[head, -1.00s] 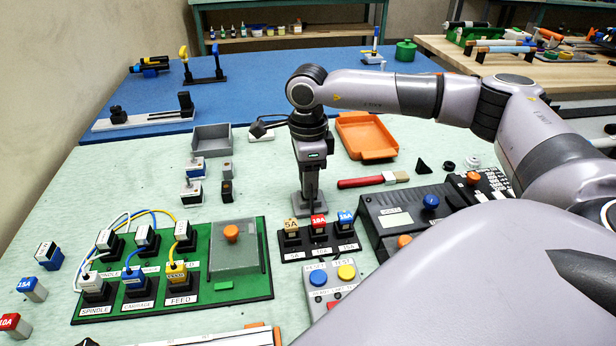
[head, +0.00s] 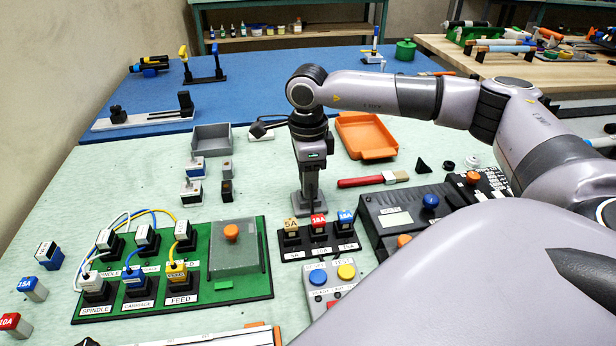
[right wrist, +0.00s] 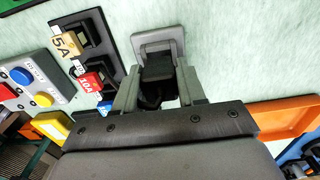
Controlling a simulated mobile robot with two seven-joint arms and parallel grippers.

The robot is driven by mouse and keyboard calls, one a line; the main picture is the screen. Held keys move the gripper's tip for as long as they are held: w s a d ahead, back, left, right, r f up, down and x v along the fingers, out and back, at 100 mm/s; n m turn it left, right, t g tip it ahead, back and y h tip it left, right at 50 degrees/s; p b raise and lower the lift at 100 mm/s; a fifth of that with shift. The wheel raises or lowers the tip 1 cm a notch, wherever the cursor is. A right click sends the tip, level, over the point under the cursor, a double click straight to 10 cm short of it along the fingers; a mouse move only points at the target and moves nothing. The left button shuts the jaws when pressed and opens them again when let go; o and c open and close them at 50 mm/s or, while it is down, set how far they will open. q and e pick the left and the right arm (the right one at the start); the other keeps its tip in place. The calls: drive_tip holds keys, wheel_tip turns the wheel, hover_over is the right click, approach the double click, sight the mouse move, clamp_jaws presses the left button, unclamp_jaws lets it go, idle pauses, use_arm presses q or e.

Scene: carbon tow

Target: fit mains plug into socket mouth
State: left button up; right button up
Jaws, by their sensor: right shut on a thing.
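My right gripper (head: 310,190) points straight down over a grey socket block (head: 309,208) on the pale green bench. In the right wrist view its two fingers (right wrist: 156,95) are shut on the black mains plug (right wrist: 156,70). The plug lies against the light grey socket frame (right wrist: 158,42), overlapping its opening. I cannot tell how deep it sits in the mouth. In the head view the gripper hides the plug. My left gripper is not in view.
A row of labelled 5A, 10A and 15A plug-ins (head: 318,222) stands just in front of the gripper. A green wired board (head: 240,285) is at left, an orange tray (head: 366,135) behind right. A red-handled brush (head: 372,180) lies to the right.

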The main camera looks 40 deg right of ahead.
drive_tip(key=shift+f+b, duration=0.55)
drive_tip(key=shift+f, duration=0.35)
drive_tip(key=o, duration=1.1)
drive_tip(key=shift+o, duration=0.2)
wheel_tip(320, 180, up, 7)
drive_tip(key=shift+r, duration=0.1)
